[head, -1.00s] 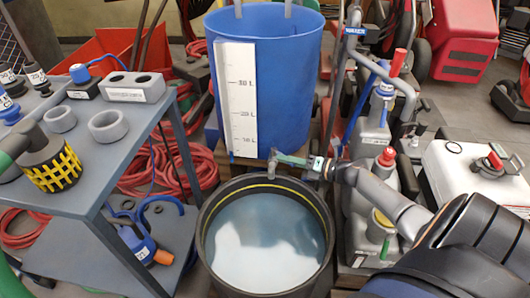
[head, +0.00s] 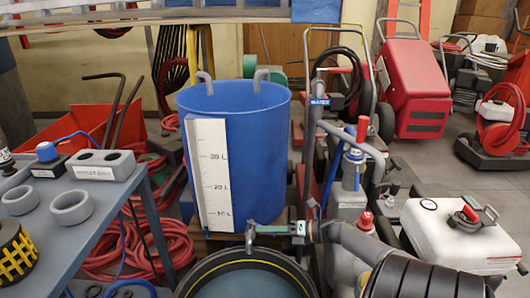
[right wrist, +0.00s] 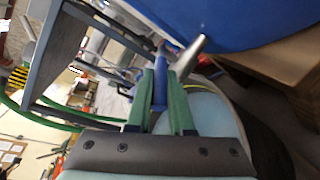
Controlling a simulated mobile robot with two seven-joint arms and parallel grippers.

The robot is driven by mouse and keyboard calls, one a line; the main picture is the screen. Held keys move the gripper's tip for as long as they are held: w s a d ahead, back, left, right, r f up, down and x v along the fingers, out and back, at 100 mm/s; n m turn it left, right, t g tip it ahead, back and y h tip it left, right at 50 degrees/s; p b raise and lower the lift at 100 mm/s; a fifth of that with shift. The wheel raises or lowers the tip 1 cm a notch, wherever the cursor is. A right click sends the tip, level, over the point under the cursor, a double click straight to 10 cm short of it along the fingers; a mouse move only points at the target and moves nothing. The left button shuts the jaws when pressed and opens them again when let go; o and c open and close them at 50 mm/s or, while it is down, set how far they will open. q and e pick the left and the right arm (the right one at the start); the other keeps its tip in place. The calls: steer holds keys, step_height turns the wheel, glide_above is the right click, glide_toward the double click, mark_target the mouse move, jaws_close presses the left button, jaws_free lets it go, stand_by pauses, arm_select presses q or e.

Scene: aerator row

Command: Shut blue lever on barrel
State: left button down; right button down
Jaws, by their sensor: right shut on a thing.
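The blue barrel (head: 258,135) stands upright in the middle of the head view, with a white litre scale on its front. Its wall also fills the top right of the right wrist view (right wrist: 225,18). My right gripper (head: 262,230) is at the barrel's lower front. In the right wrist view its green fingers (right wrist: 168,92) are shut on the blue lever (right wrist: 160,88). A grey metal spout (right wrist: 188,57) sticks out beside the lever, and it shows in the head view (head: 249,240). The lever is hidden in the head view. My left gripper is not in view.
A black round tub (head: 215,262) of water stands below the spout. A grey-blue bench (head: 105,200) with grey rings is at left. A pipe marked WATER (head: 316,130), a white canister (head: 455,232) and red machines crowd the right. Red hose (head: 160,255) lies on the floor.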

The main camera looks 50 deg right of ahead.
steer(key=c, duration=1.1)
jaws_free()
